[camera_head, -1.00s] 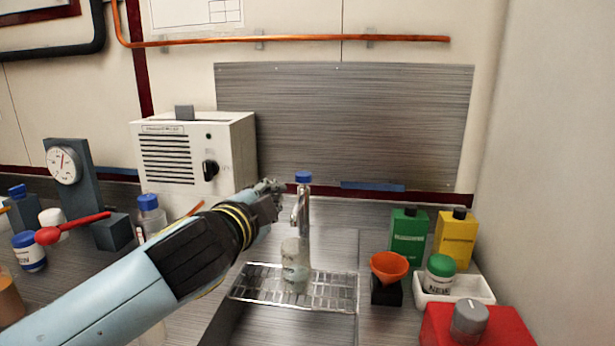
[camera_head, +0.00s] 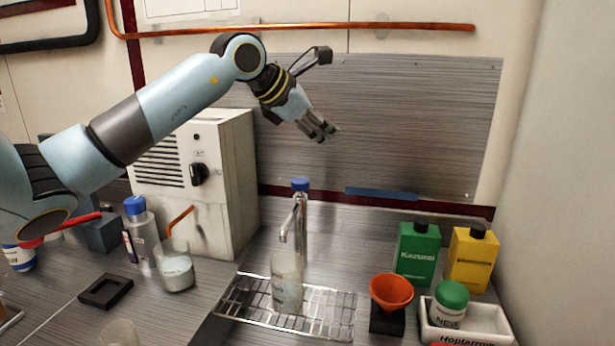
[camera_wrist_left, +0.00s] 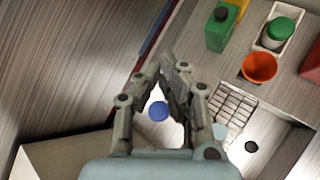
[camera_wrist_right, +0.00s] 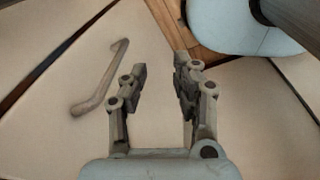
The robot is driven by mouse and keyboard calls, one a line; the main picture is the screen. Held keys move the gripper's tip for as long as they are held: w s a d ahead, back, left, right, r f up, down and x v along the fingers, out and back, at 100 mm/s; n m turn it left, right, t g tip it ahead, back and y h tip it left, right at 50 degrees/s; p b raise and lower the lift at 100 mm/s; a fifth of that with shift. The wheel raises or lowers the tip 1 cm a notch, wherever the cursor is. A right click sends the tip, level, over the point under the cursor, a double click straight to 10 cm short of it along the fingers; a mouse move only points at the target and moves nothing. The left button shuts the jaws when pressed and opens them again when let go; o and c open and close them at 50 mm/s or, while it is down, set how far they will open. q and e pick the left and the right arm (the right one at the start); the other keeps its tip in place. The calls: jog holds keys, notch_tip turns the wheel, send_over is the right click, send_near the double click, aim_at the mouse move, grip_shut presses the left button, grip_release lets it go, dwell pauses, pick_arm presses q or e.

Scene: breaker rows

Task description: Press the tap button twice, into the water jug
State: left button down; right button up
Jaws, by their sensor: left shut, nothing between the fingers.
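The tap (camera_head: 301,215) is a metal spout with a blue button (camera_head: 300,184) on top. The button also shows between the finger links in the left wrist view (camera_wrist_left: 159,111). A clear jug (camera_head: 287,281) stands upright on the wire drip grate under the spout, with some pale liquid in its lower part. My left gripper (camera_head: 328,132) is shut and empty, above and a little right of the button, apart from it. My right gripper (camera_wrist_right: 158,75) shows only in its own wrist view, with fingers apart and nothing between them.
The wire grate (camera_head: 338,312) lies in front of the tap. An orange funnel (camera_head: 391,291), a green bottle (camera_head: 417,252), a yellow bottle (camera_head: 472,260) and a white tray (camera_head: 496,322) stand to the right. A white machine (camera_head: 228,180) and a glass beaker (camera_head: 175,268) are at left.

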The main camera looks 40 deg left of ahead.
aim_at(303, 181)
pick_arm(q)
jog(key=a+y, duration=0.1)
jog(key=a, duration=0.1)
jog(key=a+y, duration=0.1)
jog(key=a+g, duration=0.1)
jog(key=a, duration=0.1)
jog(key=shift+a+r+y, duration=0.35)
jog(key=shift+r+y, duration=0.05)
pick_arm(e)
jog(key=shift+w, duration=0.25)
pick_arm(q)
jog(key=shift+f, duration=0.15)
